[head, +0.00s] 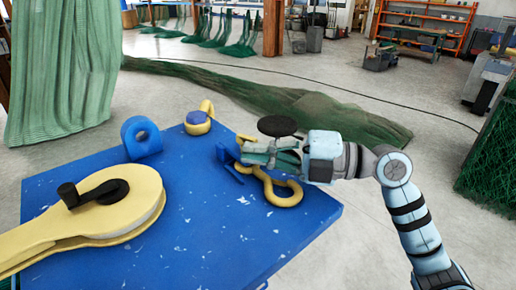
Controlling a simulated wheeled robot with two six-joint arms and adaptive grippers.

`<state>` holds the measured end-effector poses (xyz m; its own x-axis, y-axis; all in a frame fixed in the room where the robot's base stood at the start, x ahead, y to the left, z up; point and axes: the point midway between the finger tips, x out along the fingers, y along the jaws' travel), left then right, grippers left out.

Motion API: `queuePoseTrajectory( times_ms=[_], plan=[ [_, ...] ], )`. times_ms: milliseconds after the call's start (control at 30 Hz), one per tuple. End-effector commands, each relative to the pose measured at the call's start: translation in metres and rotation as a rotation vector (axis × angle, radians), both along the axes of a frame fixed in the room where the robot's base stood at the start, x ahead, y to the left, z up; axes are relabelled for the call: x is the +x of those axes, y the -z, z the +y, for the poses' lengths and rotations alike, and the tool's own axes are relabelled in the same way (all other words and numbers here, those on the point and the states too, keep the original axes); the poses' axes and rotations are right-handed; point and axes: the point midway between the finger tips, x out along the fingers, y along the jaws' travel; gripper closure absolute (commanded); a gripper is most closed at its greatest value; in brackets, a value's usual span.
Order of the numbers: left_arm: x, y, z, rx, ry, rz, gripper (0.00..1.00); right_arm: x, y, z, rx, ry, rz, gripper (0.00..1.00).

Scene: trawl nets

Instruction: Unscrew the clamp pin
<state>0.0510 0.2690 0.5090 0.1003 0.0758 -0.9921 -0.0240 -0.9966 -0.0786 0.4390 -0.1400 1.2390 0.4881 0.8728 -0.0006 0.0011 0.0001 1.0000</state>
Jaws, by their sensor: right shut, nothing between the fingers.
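My right gripper (250,154) comes in from the right over the far right part of the blue table. Its fingers are shut and empty, pointing left. Just beyond and below the fingertips is a small blue clamp-like part (229,163) with a yellow piece near it, partly hidden by the fingers. A yellow curved shackle or hook (285,196) lies below the gripper. A dark round disc (277,126) shows just behind the fingers. I cannot tell which part is the clamp pin. My left gripper is not in view.
The blue table (215,245) holds a large yellow pulley block (120,205) with a black pin, a blue ring bracket (141,138) and a yellow-and-blue eye fitting (199,120). Green netting (290,100) lies on the floor behind. The table's front middle is clear.

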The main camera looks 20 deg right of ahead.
Motion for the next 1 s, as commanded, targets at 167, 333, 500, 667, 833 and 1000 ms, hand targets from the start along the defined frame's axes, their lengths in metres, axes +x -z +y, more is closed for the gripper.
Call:
queuePoseTrajectory(
  times_ms=[167, 333, 500, 667, 833, 1000],
  plan=[
    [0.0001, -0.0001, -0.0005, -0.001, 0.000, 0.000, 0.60, 0.0005, -0.0005, -0.0009, 0.000, 0.000, -0.001, 1.00],
    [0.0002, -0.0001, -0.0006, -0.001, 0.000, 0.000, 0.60, 0.0005, -0.0006, -0.0010, 0.001, -0.001, 0.000, 1.00],
    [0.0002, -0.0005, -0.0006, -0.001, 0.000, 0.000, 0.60, 0.0005, -0.0006, -0.0026, 0.001, -0.019, 0.000, 1.00],
    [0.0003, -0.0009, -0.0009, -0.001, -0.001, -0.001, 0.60, 0.0000, -0.0009, -0.0045, 0.002, -0.047, 0.000, 1.00],
    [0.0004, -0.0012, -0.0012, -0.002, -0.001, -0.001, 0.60, -0.0005, -0.0007, -0.0059, 0.001, -0.067, 0.000, 1.00],
    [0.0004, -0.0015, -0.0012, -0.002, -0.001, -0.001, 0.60, -0.0007, -0.0007, -0.0080, 0.001, -0.090, 0.000, 1.00]
  ],
)
